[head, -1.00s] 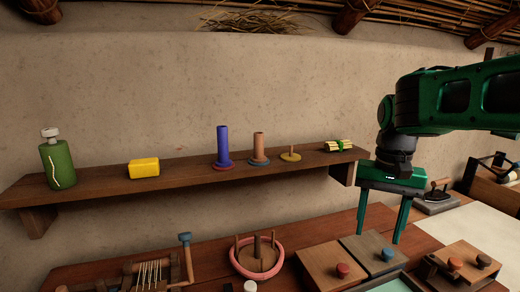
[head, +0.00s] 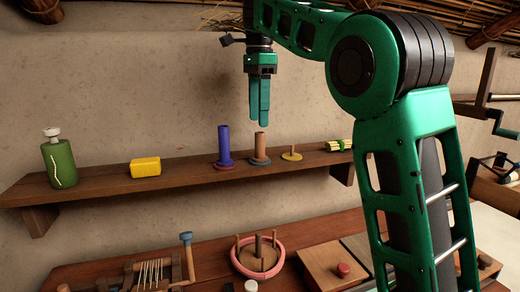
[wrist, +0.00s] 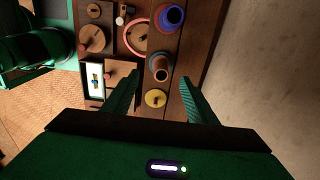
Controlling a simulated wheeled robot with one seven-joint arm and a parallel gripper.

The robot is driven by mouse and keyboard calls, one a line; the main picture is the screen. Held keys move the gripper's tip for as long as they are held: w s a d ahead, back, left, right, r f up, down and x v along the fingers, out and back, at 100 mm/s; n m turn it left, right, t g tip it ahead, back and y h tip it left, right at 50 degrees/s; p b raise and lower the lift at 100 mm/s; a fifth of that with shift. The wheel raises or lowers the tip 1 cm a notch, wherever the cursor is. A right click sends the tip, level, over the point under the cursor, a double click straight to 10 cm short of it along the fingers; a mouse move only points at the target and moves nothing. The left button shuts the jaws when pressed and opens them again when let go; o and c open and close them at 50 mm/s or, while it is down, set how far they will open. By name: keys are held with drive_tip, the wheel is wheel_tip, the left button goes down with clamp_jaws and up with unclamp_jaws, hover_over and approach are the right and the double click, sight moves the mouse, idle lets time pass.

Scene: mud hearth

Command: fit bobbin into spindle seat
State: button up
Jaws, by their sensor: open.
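Three upright pieces stand on the wall shelf. A blue tube (head: 223,142) stands on a red round base. A terracotta tube (head: 261,146) stands on a grey round base. A yellow disc (head: 291,156) has a short thin pin. I cannot tell for sure which piece is the bobbin or the spindle seat. My gripper (head: 259,125) is open and empty, pointing down just above the terracotta tube in the head view. In the wrist view, the terracotta tube (wrist: 160,68) and yellow disc (wrist: 155,98) show between my spread fingers, with the blue tube (wrist: 170,17) beyond.
Below, the table carries a pink-ringed round board with pegs (head: 257,257), a small loom (head: 152,272) and a knobbed box (head: 318,262).

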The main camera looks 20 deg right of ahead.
sight(260, 147)
wheel_tip(260, 147, down, 5)
drive_tip(key=shift+d+r, duration=0.1)
drive_tip(key=shift+w+d+f, duration=0.15)
drive_tip(key=shift+f, duration=0.8)
drive_tip(key=shift+w+d+f, duration=0.1)
drive_tip(key=shift+d+f, duration=0.05)
drive_tip(key=shift+f, duration=0.8)
drive_tip(key=shift+a+f, duration=0.1)
drive_tip(key=shift+f, duration=0.7)
drive_tip(key=c, duration=1.1)
